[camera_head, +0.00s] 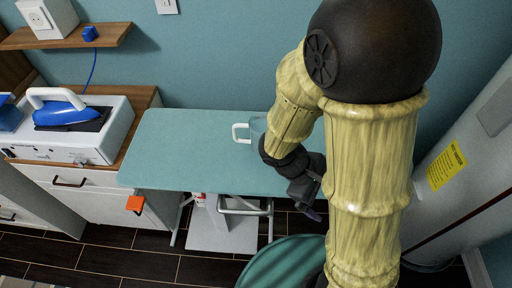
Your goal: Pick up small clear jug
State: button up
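A small clear jug (257,127) with a pale handle (238,133) on its left side stands on the teal ironing board (180,150), toward the board's back right. My arm hides the jug's right part. My gripper (312,208) hangs below and to the right of the jug in the picture, near the board's right end. The arm's links cover much of it, and I cannot see whether its fingers are open or shut. I see nothing held in it.
A blue iron (66,110) rests on a white unit on the cabinet at left. A round teal top (282,266) stands at the front, partly behind my arm. A white appliance (455,190) stands at right. The board's left and middle are clear.

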aim_at(254, 135)
jog(key=w+a+f+n+t+h+b, duration=0.1)
jog(key=w+f+n+t+b, duration=0.1)
jog(key=n+t, duration=0.1)
jog(key=w+a+f+n+t+h+b, duration=0.2)
jog(key=n+t+b, duration=0.1)
jog(key=n, duration=0.1)
jog(key=w+a+f+n+t+h+b, duration=0.1)
jog(key=w+a+f+n+t+b, duration=0.1)
jog(key=w+f+n+t+b, duration=0.1)
jog(key=shift+a+n, duration=0.1)
jog(key=shift+n, duration=0.2)
jog(key=a+n+t+b, duration=0.1)
jog(key=a+n+t, duration=0.1)
jog(key=w+a+f+n+t+y+b, duration=0.1)
jog(key=a+t, duration=0.1)
jog(key=a, duration=0.1)
jog(key=w+a+f+n+t+y+b, duration=0.1)
jog(key=a+n+t, duration=0.1)
jog(key=shift+w+a+f+n+b, duration=0.2)
jog(key=shift+a+n+b, duration=0.1)
jog(key=shift+a+b, duration=0.1)
jog(key=a+n+t+y, duration=0.1)
jog(key=a, duration=0.1)
jog(key=a+n+t+y+b, duration=0.1)
jog(key=a, duration=0.1)
jog(key=a+f+n+t+y, duration=0.1)
jog(key=a+n+y, duration=0.1)
jog(key=shift+a+b, duration=0.3)
jog(key=shift+w+r, duration=0.1)
jog(key=shift+r, duration=0.05)
